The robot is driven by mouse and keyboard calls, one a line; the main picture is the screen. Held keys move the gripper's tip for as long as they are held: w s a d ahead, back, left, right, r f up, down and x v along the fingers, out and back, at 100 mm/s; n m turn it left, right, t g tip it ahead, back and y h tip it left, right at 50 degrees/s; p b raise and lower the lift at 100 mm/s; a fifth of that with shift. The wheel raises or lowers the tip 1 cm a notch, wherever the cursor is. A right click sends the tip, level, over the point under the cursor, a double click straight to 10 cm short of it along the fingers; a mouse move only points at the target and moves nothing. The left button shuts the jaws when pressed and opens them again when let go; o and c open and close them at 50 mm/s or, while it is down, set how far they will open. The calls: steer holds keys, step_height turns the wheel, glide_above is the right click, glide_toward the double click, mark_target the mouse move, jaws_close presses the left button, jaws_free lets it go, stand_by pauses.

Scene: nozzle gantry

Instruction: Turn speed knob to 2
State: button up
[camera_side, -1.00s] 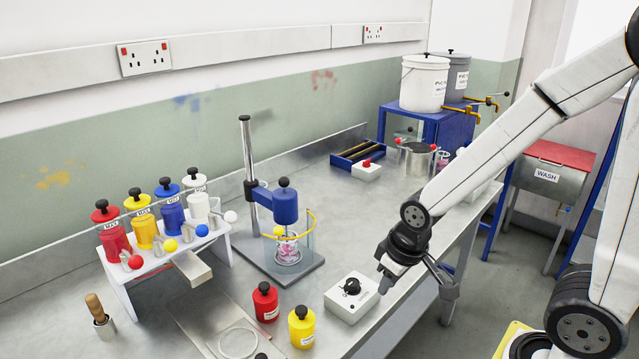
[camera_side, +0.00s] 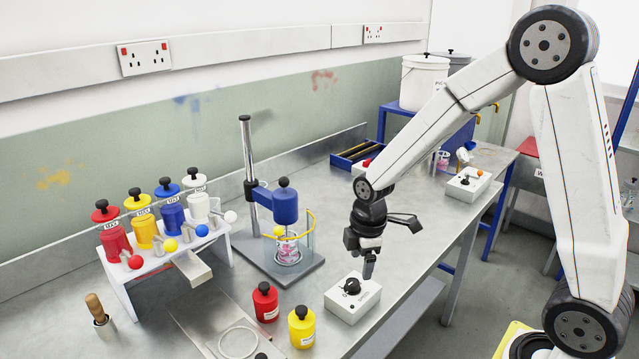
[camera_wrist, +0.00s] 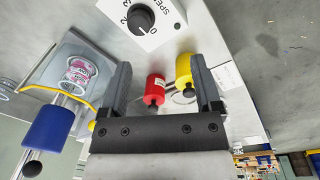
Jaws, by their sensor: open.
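The speed knob (camera_side: 351,286) is a black dial on a white control box (camera_side: 366,303) near the bench's front edge. In the wrist view the knob (camera_wrist: 141,20) shows near the top, with SPEED lettering and the digits 0, 2 and 3 around it. I cannot tell for sure which digit it points to. My gripper (camera_side: 368,264) hangs fingers down just above and behind the box's right part, apart from the knob. In the wrist view my gripper (camera_wrist: 160,66) has its two fingers wide apart with nothing held between them.
A red bottle (camera_side: 265,303) and a yellow bottle (camera_side: 302,327) stand left of the box. A blue stirrer on a stand (camera_side: 285,205) with a glass beaker is behind. Another white box (camera_side: 468,184) sits at the right end. Bare bench lies right of the speed box.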

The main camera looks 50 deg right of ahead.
mark_target(353, 282)
steer(key=w+n, duration=0.1)
steer(key=w+d+f+n, duration=0.1)
steer(key=n, duration=0.1)
steer(key=w+n, duration=0.1)
steer(key=shift+d+f+n+g, duration=0.25)
steer(key=shift+d+n+g, duration=0.05)
steer(key=shift+d, duration=0.05)
steer(key=shift+f, duration=0.1)
steer(key=shift+f, duration=3.8)
jaws_close()
